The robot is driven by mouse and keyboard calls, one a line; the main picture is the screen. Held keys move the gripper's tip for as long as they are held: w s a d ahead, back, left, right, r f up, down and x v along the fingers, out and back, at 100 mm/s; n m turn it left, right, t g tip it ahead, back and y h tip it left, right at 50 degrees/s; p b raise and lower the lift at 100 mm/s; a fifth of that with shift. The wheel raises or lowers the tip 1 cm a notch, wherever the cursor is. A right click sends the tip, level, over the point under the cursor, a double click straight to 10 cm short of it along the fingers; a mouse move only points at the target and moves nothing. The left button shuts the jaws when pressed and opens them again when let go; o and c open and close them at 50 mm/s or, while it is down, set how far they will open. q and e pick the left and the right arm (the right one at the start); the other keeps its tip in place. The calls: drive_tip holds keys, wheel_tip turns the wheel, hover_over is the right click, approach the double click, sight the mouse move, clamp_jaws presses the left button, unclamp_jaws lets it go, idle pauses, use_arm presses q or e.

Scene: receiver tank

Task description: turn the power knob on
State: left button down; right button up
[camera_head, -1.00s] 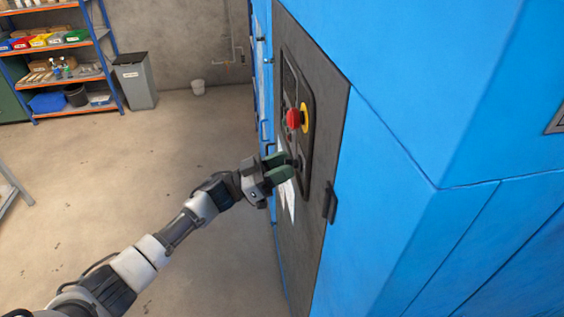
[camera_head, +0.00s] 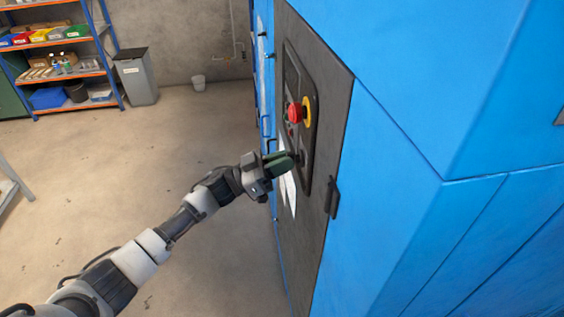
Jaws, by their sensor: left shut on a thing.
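The dark control panel (camera_head: 292,75) is set in the grey door of a large blue cabinet. A red emergency-stop button (camera_head: 294,113) on a yellow ring sticks out of it. The black power knob (camera_head: 299,158) is on the lower part of the panel, mostly hidden behind the fingers. My left gripper (camera_head: 288,159) is at the knob, its green-tipped fingers shut on it. The knob's pointing direction cannot be seen. My right gripper is not in view.
A black door handle (camera_head: 332,197) is right of and below the panel. White paper sheets (camera_head: 288,190) hang on the door below the gripper. A grey bin (camera_head: 137,78) and orange-blue shelving (camera_head: 70,60) stand far back left. The floor between is clear.

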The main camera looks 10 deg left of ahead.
use_arm(q)
drive_tip(key=shift+w+r+m+g+y+b, duration=0.1)
drive_tip(key=shift+m+g+y+b, duration=0.35)
drive_tip(key=shift+m+g+b, duration=1.8)
drive_tip(key=shift+r+m+g+y+b, duration=0.1)
drive_tip(key=shift+m+g+y+b, duration=0.4)
drive_tip(key=shift+m+b, duration=3.4)
drive_tip(key=shift+w+r+m+g+y+b, duration=0.1)
drive_tip(key=shift+m+g+y+b, duration=0.25)
drive_tip(key=shift+m+g+b, duration=2.75)
drive_tip(key=m+t+p, duration=0.3)
drive_tip(key=shift+m, duration=0.35)
drive_tip(key=shift+f, duration=0.1)
drive_tip(key=c, duration=1.3)
unclamp_jaws()
drive_tip(key=shift+s, duration=0.1)
drive_tip(key=shift+o, duration=0.6)
drive_tip(key=shift+d, duration=0.2)
drive_tip(key=a+b, duration=0.2)
drive_tip(key=a, duration=0.8)
drive_tip(key=shift+a, duration=0.4)
